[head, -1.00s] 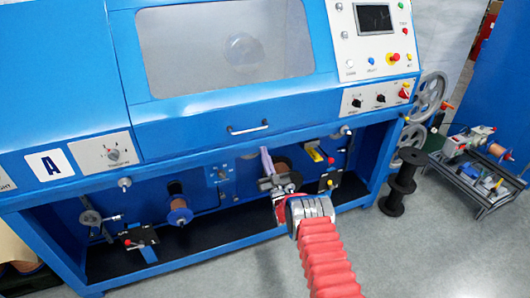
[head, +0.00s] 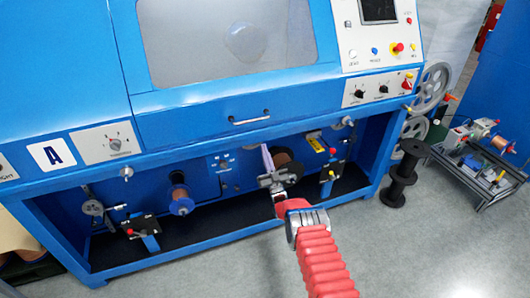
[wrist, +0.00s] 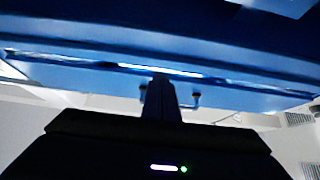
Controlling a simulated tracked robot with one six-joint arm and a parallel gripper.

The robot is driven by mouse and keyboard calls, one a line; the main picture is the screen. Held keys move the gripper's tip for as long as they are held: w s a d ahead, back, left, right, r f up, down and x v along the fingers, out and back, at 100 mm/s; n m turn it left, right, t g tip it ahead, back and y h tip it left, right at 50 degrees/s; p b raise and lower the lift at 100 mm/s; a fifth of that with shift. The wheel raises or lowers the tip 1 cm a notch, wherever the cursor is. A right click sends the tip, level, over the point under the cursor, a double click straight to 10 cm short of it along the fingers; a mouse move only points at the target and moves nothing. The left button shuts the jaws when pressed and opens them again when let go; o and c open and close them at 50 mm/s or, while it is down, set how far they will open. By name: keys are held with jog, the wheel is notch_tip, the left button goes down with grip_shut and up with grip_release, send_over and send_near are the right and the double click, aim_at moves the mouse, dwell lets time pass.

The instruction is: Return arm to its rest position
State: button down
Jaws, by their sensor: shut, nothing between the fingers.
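My arm, with its red bellows sleeve, reaches up from the lower right of the head view towards the open lower bay of the blue machine (head: 235,118). My gripper (head: 266,150) points upward in front of the bay, near a copper-coloured spool behind it. In the wrist view my gripper (wrist: 161,80) is a dark upright shape with its fingers together and nothing seen between them. Blue machine surfaces lie beyond it. Whether the gripper touches the machine cannot be told.
The bay holds a blue-flanged spool (head: 181,200) and small pulley mounts. A black spool stand (head: 403,172) and a low cart (head: 478,160) stand on the right. Grey floor is clear in front of the machine.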

jog(key=s+d+f+m+g+h, duration=0.1)
jog(key=d+f+g+h, duration=0.15)
jog(key=f+g, duration=0.55)
jog(key=d+f+m+g+h, duration=0.1)
jog(key=f+g+h, duration=0.3)
jog(key=f, duration=0.8)
jog(key=s+d+r+g+h, duration=0.1)
jog(key=s+d+r, duration=0.3)
jog(key=s+r, duration=1.2)
jog(key=s+d+r+m+g, duration=0.1)
jog(key=s+d+r+g, duration=0.2)
jog(key=s+r, duration=1.3)
jog(key=s+d+r+m+g+h, duration=0.1)
jog(key=s+d+r, duration=0.3)
jog(key=s+r, duration=1.2)
jog(key=s+g, duration=0.1)
jog(key=s, duration=0.8)
jog(key=shift+d+r+h, duration=0.25)
jog(key=shift+d+h, duration=0.1)
jog(key=shift+d, duration=0.05)
